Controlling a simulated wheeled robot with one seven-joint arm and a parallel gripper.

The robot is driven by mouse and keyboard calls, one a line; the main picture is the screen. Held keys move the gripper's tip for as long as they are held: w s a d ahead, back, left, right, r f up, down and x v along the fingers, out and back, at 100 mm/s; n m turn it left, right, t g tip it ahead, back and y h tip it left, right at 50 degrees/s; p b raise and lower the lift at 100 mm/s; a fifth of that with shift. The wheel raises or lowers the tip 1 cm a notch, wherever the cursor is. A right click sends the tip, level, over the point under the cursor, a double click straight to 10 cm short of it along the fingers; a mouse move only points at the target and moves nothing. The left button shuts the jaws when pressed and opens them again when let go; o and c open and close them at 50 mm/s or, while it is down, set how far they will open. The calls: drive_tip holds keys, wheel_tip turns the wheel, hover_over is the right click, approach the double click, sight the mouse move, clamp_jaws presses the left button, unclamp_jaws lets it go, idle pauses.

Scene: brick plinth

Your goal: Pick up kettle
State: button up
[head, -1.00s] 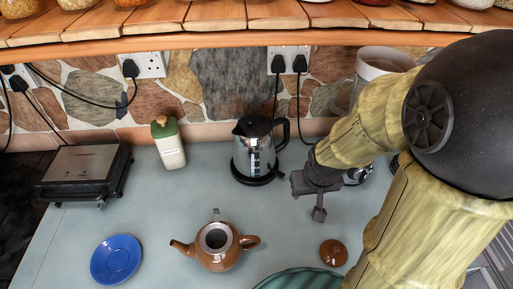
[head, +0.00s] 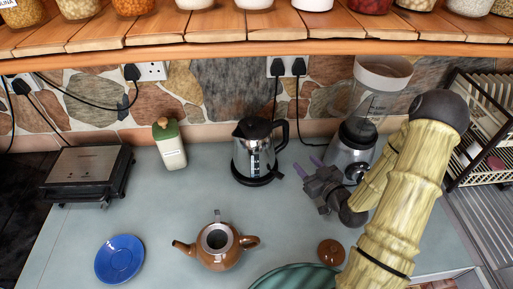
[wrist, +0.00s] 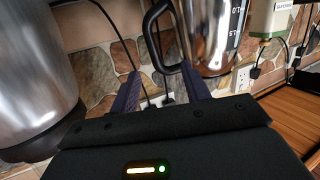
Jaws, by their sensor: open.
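The kettle (head: 247,158), silver with a black lid, handle and base, stands upright on the grey-blue counter near the back wall. Its black handle is on its right side, towards my gripper. My gripper (head: 307,165) is to the right of the kettle, with its two purple fingers apart and empty. In the wrist view, the kettle (wrist: 207,40) is at the top, and its handle loop lies ahead of my gripper (wrist: 160,88). The fingers appear apart from the handle.
A blender (head: 350,158) stands just right of my gripper. A brown teapot (head: 218,260), its loose lid (head: 331,252) and a blue saucer (head: 119,259) are in front. A green-topped canister (head: 170,150) is left of the kettle. A wooden shelf (head: 250,42) overhangs the back.

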sight(286, 130)
drive_tip(key=shift+s+d+r+m+t, duration=0.25)
drive_tip(key=shift+r+t, duration=0.1)
drive_tip(key=shift+t, duration=0.15)
drive_tip(key=shift+s+d+r+m+t, duration=0.2)
drive_tip(key=shift+r+m+t, duration=0.1)
drive_tip(key=shift+t, duration=0.2)
drive_tip(key=shift+w+d+f+b, duration=0.1)
drive_tip(key=shift+w+b, duration=0.1)
drive_tip(key=shift+b, duration=0.3)
drive_tip(key=w+b, duration=0.1)
drive_tip(key=b, duration=0.2)
drive_tip(key=shift+f, duration=0.1)
drive_tip(key=w+a+b, duration=0.1)
drive_tip(key=b, duration=0.6)
drive_tip(key=p+x, duration=0.2)
drive_tip(key=x, duration=0.8)
drive_tip(key=shift+r, duration=0.25)
